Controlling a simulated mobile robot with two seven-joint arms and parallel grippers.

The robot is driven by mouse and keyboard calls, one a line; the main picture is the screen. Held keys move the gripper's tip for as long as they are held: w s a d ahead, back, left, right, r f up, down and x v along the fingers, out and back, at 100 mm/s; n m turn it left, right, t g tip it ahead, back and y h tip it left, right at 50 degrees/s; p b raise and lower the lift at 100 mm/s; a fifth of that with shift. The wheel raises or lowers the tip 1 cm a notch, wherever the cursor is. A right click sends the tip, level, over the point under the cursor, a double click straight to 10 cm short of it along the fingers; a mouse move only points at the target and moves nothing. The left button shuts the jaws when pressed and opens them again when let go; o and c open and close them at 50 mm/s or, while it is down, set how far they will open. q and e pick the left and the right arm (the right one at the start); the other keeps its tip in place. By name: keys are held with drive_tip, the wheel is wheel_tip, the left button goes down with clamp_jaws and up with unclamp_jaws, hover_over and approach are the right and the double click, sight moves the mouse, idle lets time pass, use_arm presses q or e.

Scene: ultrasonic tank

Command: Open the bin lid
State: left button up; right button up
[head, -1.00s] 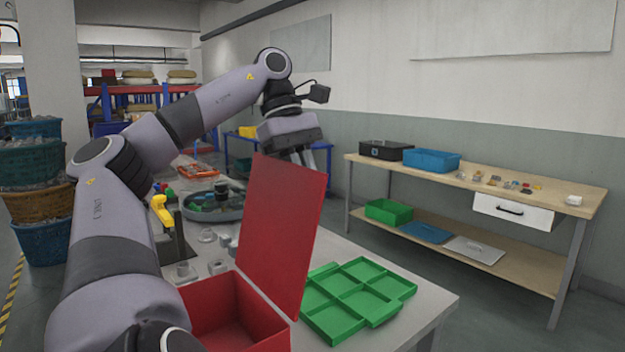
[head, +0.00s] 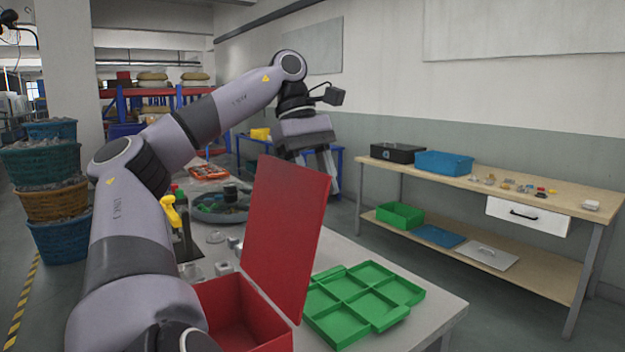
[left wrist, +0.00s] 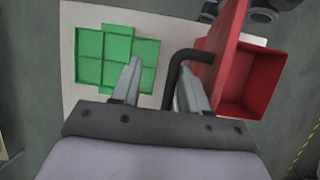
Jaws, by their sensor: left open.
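The red bin (head: 254,334) stands at the table's near edge. Its red lid (head: 285,230) is raised, standing nearly upright and leaning slightly back. In the left wrist view the bin (left wrist: 253,80) shows its hollow inside, with the lid (left wrist: 226,45) raised beside it. My left gripper (head: 318,180) is beyond the lid, which hides part of its fingers. In the left wrist view the left gripper (left wrist: 160,82) is open, with its fingers apart. A dark bent bar (left wrist: 178,65) reaches from the lid to beside the right-hand finger. My right gripper is not in view.
A green divided tray (head: 360,300) lies on the table right of the bin. A round grey tray (head: 212,216) and a yellow-handled tool (head: 171,210) are farther back. A wooden bench (head: 510,195) with boxes stands along the wall, with open floor before it.

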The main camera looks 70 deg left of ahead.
use_arm(q)
drive_tip(key=shift+w+f, duration=0.15)
drive_tip(key=shift+f, duration=0.25)
drive_tip(key=p+v, duration=0.3)
drive_tip(key=v, duration=0.5)
drive_tip(key=shift+d, duration=0.15)
idle(0.4)
